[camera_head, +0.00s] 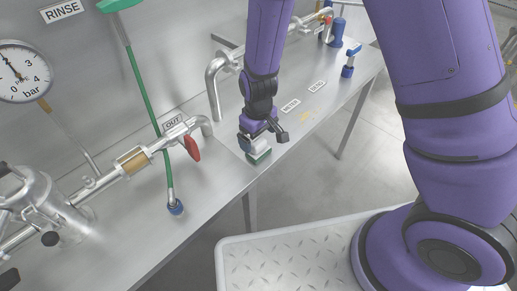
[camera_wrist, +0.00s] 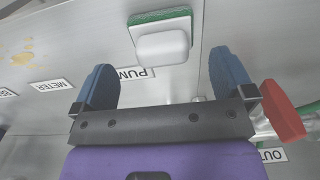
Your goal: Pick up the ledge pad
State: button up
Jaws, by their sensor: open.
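The ledge pad is a white rounded block on a green base. In the wrist view the pad (camera_wrist: 163,46) lies ahead of the fingers, roughly centred across the gap between them. In the head view the pad (camera_head: 260,157) shows near the front edge of the steel ledge, its upper part partly hidden by my gripper. My gripper (camera_wrist: 165,75) is open, with a blue finger on each side and nothing between them. In the head view my gripper (camera_head: 258,141) is right at the pad. Whether a finger touches it, I cannot tell.
A pipe with a red-handled valve (camera_head: 192,147) stands left of my gripper; the red handle (camera_wrist: 284,110) also shows in the wrist view. A green hose (camera_head: 146,99) runs down to the ledge. A blue-topped item (camera_head: 349,61) stands farther right.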

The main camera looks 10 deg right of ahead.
aim_at(258, 149)
jog(key=shift+s+f, duration=0.2)
jog(key=shift+f, duration=2.6)
jog(key=c, duration=0.8)
